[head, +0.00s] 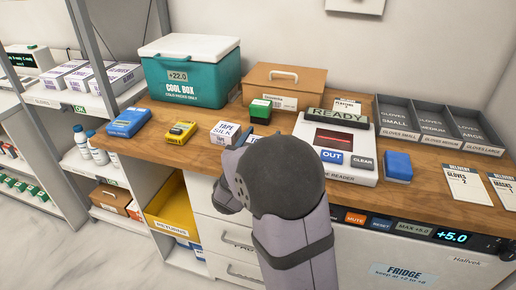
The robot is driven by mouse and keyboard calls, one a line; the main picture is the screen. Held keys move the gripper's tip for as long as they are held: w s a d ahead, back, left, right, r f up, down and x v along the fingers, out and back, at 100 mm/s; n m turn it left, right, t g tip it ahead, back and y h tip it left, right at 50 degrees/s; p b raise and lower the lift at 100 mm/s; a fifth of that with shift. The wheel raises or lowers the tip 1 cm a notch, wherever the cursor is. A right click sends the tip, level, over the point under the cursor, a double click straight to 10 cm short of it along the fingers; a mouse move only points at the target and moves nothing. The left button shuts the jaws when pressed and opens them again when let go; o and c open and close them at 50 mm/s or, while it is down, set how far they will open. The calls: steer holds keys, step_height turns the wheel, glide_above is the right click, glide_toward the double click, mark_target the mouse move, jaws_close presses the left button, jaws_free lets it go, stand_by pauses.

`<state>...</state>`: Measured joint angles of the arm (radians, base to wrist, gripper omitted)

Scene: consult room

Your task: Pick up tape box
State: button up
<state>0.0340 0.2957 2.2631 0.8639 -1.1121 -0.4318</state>
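The tape box is a small white box (225,132) labelled "TAPE SILK", sitting on the wooden counter (165,146) left of centre in the head view. My arm reaches up from the bottom centre, and its dark rounded joint covers part of the counter just right of and in front of the box. The grey-purple end of my arm, with my gripper (229,180), shows just below the box at the counter's front edge. The fingertips are largely hidden by the arm, so their opening and any contact with the box cannot be made out.
A yellow device (181,132) and a blue pack (128,122) lie left of the box. A white reader (335,150) and a blue block (398,166) are right of my arm.

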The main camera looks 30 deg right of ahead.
steer(key=c, duration=0.4)
steer(key=shift+r, duration=0.1)
